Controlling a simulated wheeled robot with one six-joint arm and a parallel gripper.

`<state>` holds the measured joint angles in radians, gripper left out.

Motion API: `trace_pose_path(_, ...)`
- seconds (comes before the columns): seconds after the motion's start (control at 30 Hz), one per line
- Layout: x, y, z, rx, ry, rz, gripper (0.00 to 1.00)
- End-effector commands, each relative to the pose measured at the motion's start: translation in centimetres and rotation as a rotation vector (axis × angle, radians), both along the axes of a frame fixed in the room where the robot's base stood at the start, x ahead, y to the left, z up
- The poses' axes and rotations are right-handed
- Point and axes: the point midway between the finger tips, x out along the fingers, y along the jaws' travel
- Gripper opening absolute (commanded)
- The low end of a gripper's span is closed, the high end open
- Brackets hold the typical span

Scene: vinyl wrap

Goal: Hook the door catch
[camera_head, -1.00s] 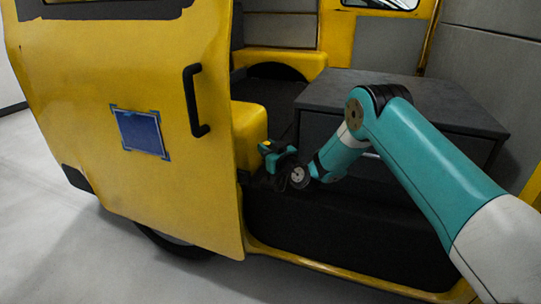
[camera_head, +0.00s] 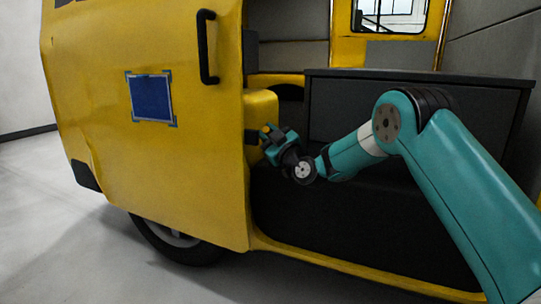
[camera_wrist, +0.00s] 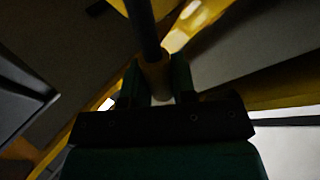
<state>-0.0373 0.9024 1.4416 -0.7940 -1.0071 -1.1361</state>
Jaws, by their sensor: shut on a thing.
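The yellow door (camera_head: 205,160) fills the left of the head view and stands open. Its free edge is close to my gripper (camera_head: 266,135). My gripper is at the inner side of that edge, in front of the yellow panel. In the wrist view my gripper (camera_wrist: 157,78) is shut on a dark rod (camera_wrist: 143,28) with a tan end between the fingers. The rod looks like the door catch, but its far end is out of sight. Whether it meets any hook or eye cannot be seen.
A black handle (camera_head: 207,48) and a blue square panel (camera_head: 151,97) are on the door. A dark grey box (camera_head: 340,105) sits inside the vehicle behind my arm. A wheel (camera_head: 175,240) shows under the door. The grey floor at left is clear.

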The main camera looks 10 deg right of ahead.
Motion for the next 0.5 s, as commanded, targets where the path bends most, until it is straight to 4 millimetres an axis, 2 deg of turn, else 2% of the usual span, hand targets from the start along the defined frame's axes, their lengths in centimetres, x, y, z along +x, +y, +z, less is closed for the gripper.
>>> trace_pose_path(0.03,-0.18,0.3,-1.43,-0.014,-0.023,0.004,0.0)
trace_pose_path(0.5,-1.08,1.17,-2.25,-0.112,-0.154,0.003,0.0)
